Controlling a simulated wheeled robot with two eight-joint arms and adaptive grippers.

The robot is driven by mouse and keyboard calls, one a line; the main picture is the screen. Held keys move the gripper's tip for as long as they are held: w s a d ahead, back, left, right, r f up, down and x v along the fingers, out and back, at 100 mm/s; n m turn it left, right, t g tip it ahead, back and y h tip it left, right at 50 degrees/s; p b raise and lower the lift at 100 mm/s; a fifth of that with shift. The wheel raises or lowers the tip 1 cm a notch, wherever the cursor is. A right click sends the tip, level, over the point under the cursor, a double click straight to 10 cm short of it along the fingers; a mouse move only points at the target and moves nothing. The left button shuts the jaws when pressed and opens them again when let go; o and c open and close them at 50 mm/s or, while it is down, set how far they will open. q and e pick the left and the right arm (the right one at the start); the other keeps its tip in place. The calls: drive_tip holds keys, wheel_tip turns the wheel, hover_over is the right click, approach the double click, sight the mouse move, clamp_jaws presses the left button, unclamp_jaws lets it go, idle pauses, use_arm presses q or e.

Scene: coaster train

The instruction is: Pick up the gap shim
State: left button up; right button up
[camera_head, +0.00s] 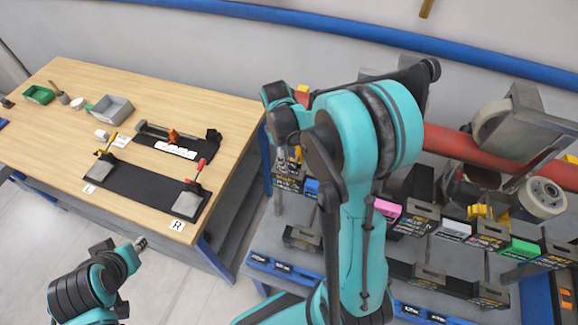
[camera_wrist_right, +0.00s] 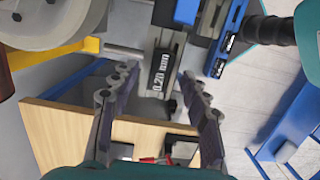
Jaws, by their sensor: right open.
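In the right wrist view a dark block marked "0.20 mm" (camera_wrist_right: 161,72) lies beyond and between the fingertips of my right gripper (camera_wrist_right: 150,88). The fingers are open, with nothing held between them. I cannot tell whether the block is the gap shim itself or its holder. In the head view my right gripper (camera_head: 288,155) points down at the left end of the rack, and my arm hides part of the rack. Other labelled black holders there carry coloured pieces, such as a pink one (camera_head: 388,208) and a green one (camera_head: 520,248). My left gripper (camera_head: 140,243) is low at the left, its jaws unclear.
Floor is clear between table and left arm.

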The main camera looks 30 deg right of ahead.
wheel_tip(320, 180, down, 2)
drive_tip(key=shift+f, duration=0.1)
drive_tip(key=shift+s, duration=0.1)
clamp_jaws()
